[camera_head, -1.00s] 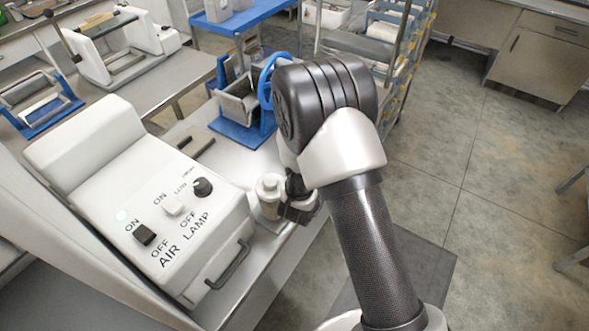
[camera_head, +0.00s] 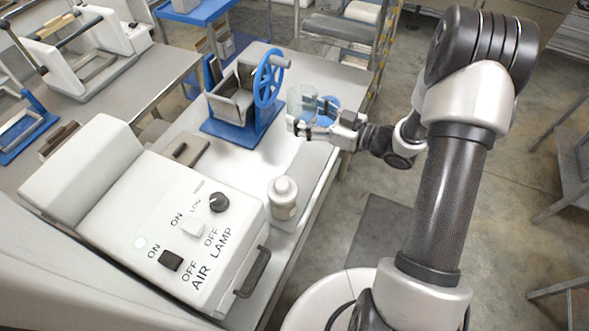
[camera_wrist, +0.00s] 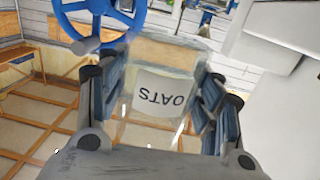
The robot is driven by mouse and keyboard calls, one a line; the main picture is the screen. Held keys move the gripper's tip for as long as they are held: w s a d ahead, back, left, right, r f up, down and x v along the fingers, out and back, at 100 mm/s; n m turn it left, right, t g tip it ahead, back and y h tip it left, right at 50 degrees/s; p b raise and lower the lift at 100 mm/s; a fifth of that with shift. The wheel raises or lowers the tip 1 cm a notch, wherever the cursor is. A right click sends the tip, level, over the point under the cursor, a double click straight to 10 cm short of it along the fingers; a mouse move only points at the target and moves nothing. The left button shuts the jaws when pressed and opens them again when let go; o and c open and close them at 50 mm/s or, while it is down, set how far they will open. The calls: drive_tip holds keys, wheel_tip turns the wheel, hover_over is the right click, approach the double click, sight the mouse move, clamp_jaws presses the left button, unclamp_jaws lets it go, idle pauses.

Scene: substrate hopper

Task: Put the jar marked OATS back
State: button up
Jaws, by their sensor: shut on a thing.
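The clear jar marked OATS (camera_wrist: 158,92) stands between my gripper's blue-padded fingers in the wrist view. Its white label reads upside down there, and pale contents show through the wall. In the head view the jar (camera_head: 301,101) is at the far right part of the steel bench, just right of the blue handwheel. My gripper (camera_head: 311,117) is shut on it from the right, also seen in the wrist view (camera_wrist: 160,80). A blue round piece (camera_head: 332,103) shows beside the jar, partly hidden by the fingers. I cannot tell whether the jar touches the bench.
A blue-based device with a handwheel (camera_head: 270,80) stands close left of the jar. A white-capped bottle (camera_head: 283,195) stands nearer on the bench. The white AIR LAMP control box (camera_head: 160,215) fills the front left. The bench (camera_head: 312,160) between bottle and gripper is clear.

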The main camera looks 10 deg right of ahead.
drive_tip(key=shift+s+n+g, duration=0.3)
drive_tip(key=shift+s+g, duration=0.1)
drive_tip(key=shift+s, duration=0.2)
drive_tip(key=shift+s+f+y, duration=0.2)
drive_tip(key=shift+f+y, duration=0.1)
drive_tip(key=shift+f, duration=0.05)
wheel_tip(320, 180, down, 20)
drive_tip(key=b, duration=0.5)
drive_tip(key=shift+r, duration=0.25)
drive_tip(key=shift+s, duration=0.1)
drive_tip(key=shift+f+b, duration=0.25)
drive_tip(key=shift+b, duration=0.1)
drive_tip(key=o, duration=1.3)
drive_tip(key=shift+r, duration=0.1)
